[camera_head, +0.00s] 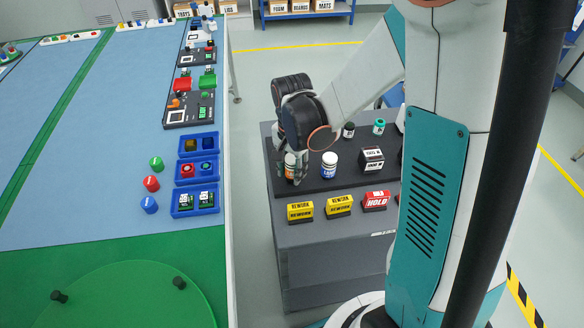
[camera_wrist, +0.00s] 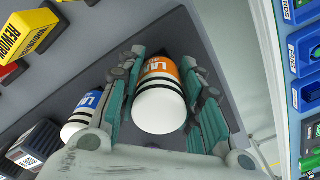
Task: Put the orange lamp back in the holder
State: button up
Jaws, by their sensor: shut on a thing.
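My gripper (camera_head: 291,170) is over the left end of the dark tray top on the grey cart. It is shut on the orange lamp, a white-capped cylinder with an orange band, which shows between the fingers in the wrist view (camera_wrist: 160,98). In the head view the lamp is mostly hidden by the fingers. I cannot tell whether its base touches the surface. A similar lamp with a blue band (camera_head: 329,166) stands upright just to the right, and is at the left in the wrist view (camera_wrist: 84,115). I cannot make out which part is the holder.
The cart top (camera_head: 345,186) also bears a black-and-white box (camera_head: 371,160), small bottles, two yellow REWORK signs (camera_head: 300,211) and a red HOLD sign (camera_head: 376,201). Across a gap, the blue-green table (camera_head: 90,150) holds blue bins (camera_head: 196,214) and dark boards near its edge.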

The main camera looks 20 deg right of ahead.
jog(key=shift+f+b, duration=0.7)
jog(key=shift+f, duration=0.1)
jog(key=o, duration=1.3)
jog(key=shift+o, duration=0.2)
notch_tip(320, 180, up, 12)
jog(key=shift+r, duration=0.1)
jog(key=s+r+n+t, duration=0.3)
jog(key=s+n, duration=0.2)
jog(key=s, duration=0.1)
jog(key=s+r+n+t, duration=0.3)
jog(key=s+n+t, duration=0.1)
jog(key=s+n, duration=0.2)
jog(key=shift+s+r, duration=0.35)
jog(key=shift+s, duration=0.3)
jog(key=shift+d, duration=0.1)
